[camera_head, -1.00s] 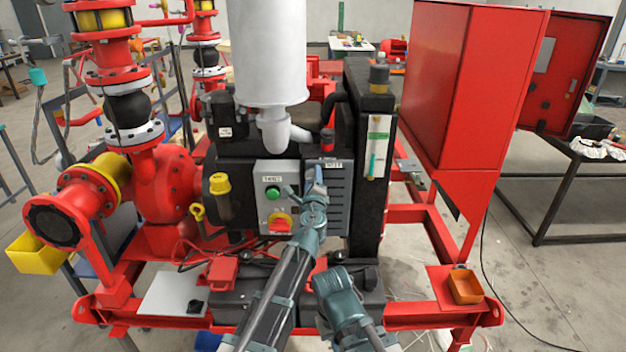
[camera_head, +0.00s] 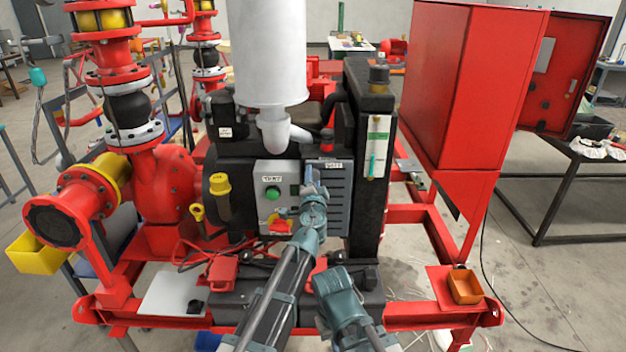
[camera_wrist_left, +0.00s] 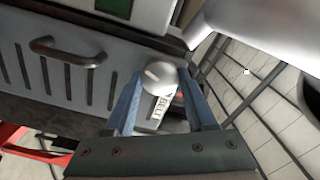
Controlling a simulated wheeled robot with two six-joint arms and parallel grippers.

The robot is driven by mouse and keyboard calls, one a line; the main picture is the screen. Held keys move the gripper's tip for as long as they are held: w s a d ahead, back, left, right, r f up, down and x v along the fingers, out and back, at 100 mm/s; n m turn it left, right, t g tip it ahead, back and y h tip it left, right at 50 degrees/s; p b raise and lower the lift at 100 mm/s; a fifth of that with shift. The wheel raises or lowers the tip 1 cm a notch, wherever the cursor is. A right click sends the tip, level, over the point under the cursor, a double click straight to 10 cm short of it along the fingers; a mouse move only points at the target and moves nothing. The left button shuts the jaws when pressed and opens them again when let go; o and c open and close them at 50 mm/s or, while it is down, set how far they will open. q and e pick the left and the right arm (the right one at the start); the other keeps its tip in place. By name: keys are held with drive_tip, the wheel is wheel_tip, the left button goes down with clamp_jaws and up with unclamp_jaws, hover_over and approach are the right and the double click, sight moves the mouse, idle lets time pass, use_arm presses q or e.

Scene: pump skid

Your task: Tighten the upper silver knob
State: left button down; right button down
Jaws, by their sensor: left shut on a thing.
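The silver knob (camera_wrist_left: 160,76) shows in the left wrist view as a round, shiny head with a light bar mark, beside a white label. It sits between the two blue fingers of my left gripper (camera_wrist_left: 163,95), which is shut on it. In the head view my left gripper (camera_head: 312,178) is at the upper right of the grey control panel (camera_head: 270,172), and its fingers hide the knob. My right arm shows low in the middle of the head view, but no right fingers can be seen.
On the panel, a green button (camera_head: 272,192) and a red-and-yellow switch (camera_head: 277,226) are just left of my left gripper. A grey handle (camera_wrist_left: 57,48) is near the knob in the wrist view. A white cylinder (camera_head: 268,50) stands above, and a red cabinet (camera_head: 460,90) is at right.

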use_arm(q)
drive_tip(key=shift+s+n, duration=0.1)
drive_tip(key=shift+n, duration=1.1)
drive_tip(key=shift+c, duration=1.1)
unclamp_jaws()
